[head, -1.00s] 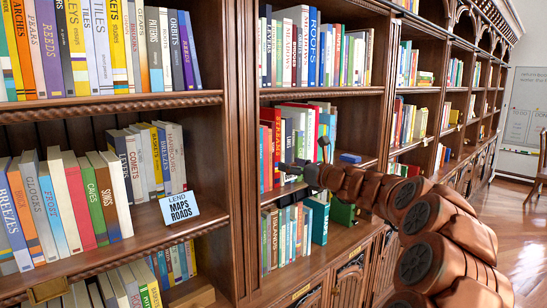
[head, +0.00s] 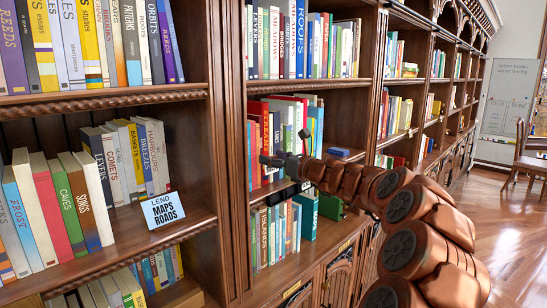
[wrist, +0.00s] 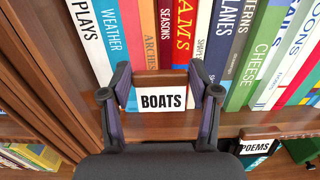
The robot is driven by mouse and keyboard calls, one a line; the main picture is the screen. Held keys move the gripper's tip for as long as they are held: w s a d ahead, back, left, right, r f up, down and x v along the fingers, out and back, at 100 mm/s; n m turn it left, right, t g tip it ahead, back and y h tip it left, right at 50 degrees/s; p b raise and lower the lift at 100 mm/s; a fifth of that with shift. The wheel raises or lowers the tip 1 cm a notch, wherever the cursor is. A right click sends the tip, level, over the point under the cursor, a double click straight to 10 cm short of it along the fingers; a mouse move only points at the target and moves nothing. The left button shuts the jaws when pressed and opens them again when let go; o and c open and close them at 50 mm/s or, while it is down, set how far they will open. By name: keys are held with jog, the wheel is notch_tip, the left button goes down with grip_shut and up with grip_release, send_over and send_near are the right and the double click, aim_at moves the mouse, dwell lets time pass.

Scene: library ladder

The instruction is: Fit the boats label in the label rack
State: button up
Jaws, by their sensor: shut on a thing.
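The boats label (wrist: 162,100) is a white card with black "BOATS" lettering and a brown wooden part along its top. In the wrist view it stands between the two fingers of my gripper (wrist: 163,92), which is shut on it. It is in front of a row of book spines, over the shelf's front edge. My gripper also shows in the head view (head: 284,160), at the middle bay, where the label cannot be made out. I cannot clearly tell a label rack apart from the shelf edge, nor whether the label touches it.
A "POEMS" label (wrist: 257,147) sits at the shelf edge to the right in the wrist view. A "LEND MAPS ROADS" card (head: 162,209) stands on the left bay's shelf. Upright books fill the shelves close behind my gripper. The floor (head: 500,230) at right is open.

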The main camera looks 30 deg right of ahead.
jog(key=shift+s+d+f+b, duration=0.15)
jog(key=shift+f+b, duration=0.3)
jog(key=shift+f, duration=0.4)
jog(key=shift+s+a+f+b, duration=0.15)
jog(key=shift+f+b, duration=0.3)
jog(key=shift+f, duration=0.45)
jog(key=shift+s+d+f+b, duration=0.2)
jog(key=shift+f+b, duration=0.25)
jog(key=shift+f, duration=0.4)
jog(key=shift+a+p, duration=0.1)
jog(key=shift+p, duration=0.8)
jog(key=shift+s+f+b, duration=0.25)
jog(key=shift+f+b, duration=0.3)
jog(key=shift+f, duration=0.5)
jog(key=shift+s+f+b, duration=0.2)
jog(key=shift+f+b, duration=0.3)
jog(key=shift+f, duration=0.5)
jog(key=o, duration=1.3)
jog(key=shift+c, duration=0.2)
jog(key=shift+s, duration=0.1)
jog(key=v, duration=1.2)
